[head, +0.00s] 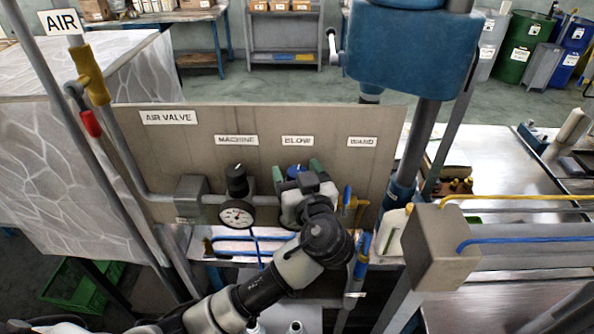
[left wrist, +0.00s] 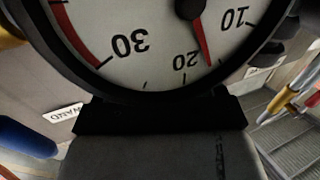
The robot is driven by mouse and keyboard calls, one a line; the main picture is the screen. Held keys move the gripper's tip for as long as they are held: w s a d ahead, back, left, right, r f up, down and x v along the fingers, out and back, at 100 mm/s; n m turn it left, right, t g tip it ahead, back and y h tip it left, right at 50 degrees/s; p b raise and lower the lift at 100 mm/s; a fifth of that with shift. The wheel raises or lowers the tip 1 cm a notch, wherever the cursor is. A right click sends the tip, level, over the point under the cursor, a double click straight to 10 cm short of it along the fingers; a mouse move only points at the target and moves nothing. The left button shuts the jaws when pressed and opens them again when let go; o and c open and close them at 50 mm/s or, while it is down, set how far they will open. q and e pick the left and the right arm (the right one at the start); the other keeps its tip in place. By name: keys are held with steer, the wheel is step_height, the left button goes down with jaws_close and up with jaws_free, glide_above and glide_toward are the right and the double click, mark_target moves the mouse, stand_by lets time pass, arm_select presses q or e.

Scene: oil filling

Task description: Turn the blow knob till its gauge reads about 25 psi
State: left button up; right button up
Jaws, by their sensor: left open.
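The blue blow knob (head: 295,171) sits below the BLOW label (head: 297,141) on the grey panel. My left gripper (head: 298,172) reaches up to it, with green fingers on either side of the knob. The gripper is open; whether a finger touches the knob I cannot tell. My gripper hides the blow gauge in the head view. The left wrist view shows the gauge dial (left wrist: 160,45) close up and upside down. Its red needle (left wrist: 202,42) points between 10 and 20, nearer 20, at about 17. My right gripper is not in view.
A black machine knob (head: 237,180) and its gauge (head: 237,215) stand just left of my gripper. A yellow wand fitting with a blue handle (head: 347,197) is close on the right. A blue machine head (head: 412,45) on a column and a grey box (head: 440,246) with hoses stand further right.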

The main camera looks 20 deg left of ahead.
arm_select(q)
steer(key=shift+w, duration=0.1)
steer(key=c, duration=0.9)
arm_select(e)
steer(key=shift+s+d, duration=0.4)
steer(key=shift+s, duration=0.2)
arm_select(q)
steer(key=shift+f, duration=0.1)
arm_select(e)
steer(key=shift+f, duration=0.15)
